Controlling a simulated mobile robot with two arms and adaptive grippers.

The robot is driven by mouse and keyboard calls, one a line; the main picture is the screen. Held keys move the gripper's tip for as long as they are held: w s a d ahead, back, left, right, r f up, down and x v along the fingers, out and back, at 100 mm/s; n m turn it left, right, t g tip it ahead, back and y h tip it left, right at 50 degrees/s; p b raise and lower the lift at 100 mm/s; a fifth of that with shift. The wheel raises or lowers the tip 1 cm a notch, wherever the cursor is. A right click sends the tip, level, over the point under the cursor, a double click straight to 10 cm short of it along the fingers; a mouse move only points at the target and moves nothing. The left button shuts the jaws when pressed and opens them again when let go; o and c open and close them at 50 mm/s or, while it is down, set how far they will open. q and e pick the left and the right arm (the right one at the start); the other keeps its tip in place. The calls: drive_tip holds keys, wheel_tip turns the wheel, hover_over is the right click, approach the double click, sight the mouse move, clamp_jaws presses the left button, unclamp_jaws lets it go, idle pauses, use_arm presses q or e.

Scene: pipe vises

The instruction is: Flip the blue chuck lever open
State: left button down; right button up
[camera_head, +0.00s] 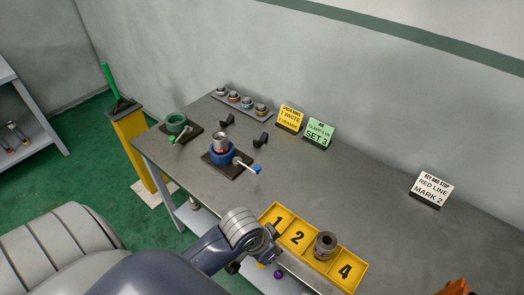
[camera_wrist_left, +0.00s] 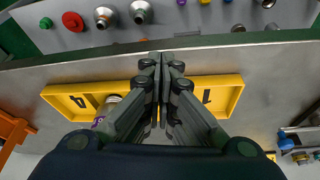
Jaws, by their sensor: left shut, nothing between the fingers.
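The blue chuck (camera_head: 221,156) sits on a dark plate on the workbench, with a metal cylinder upright in it. Its lever (camera_head: 247,166), pale with a blue tip, sticks out to the right, low over the plate. In the left wrist view, part of the blue chuck's lever (camera_wrist_left: 286,143) shows at the right edge. My left gripper (camera_head: 270,242) is at the bench's front edge by the yellow tray, nearer than the chuck and well apart from it. In the left wrist view the gripper's fingers (camera_wrist_left: 162,58) are together and empty. My right gripper is out of view.
A yellow numbered tray (camera_head: 285,232) holds a grey pipe fitting (camera_head: 325,245). A green chuck (camera_head: 177,123) stands left of the blue one. Two dark blocks, a rack of fittings (camera_head: 242,103) and signs (camera_head: 319,133) are behind. The bench's right middle (camera_head: 360,185) is clear.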

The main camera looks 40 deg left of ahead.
use_arm(q)
drive_tip(key=w, duration=0.2)
drive_tip(key=w+a, duration=0.1)
drive_tip(key=w, duration=0.4)
drive_tip(key=shift+w+a+r, duration=0.15)
drive_tip(key=shift+w+a, duration=0.05)
drive_tip(key=shift+a, duration=0.05)
drive_tip(key=shift+y, duration=0.3)
drive_tip(key=w+a, duration=0.1)
drive_tip(key=w, duration=0.1)
drive_tip(key=w+a+r, duration=0.1)
drive_tip(key=w+a, duration=0.1)
drive_tip(key=w, duration=0.1)
drive_tip(key=w+a+r, duration=0.1)
drive_tip(key=w, duration=0.1)
drive_tip(key=shift+w+a, duration=0.15)
drive_tip(key=shift+a, duration=0.2)
drive_tip(key=w+a+r+n+y, duration=0.1)
drive_tip(key=w+a+r+n, duration=0.3)
drive_tip(key=w+a+r, duration=0.6)
drive_tip(key=a+r, duration=0.1)
drive_tip(key=a, duration=0.3)
drive_tip(key=shift+w, duration=0.25)
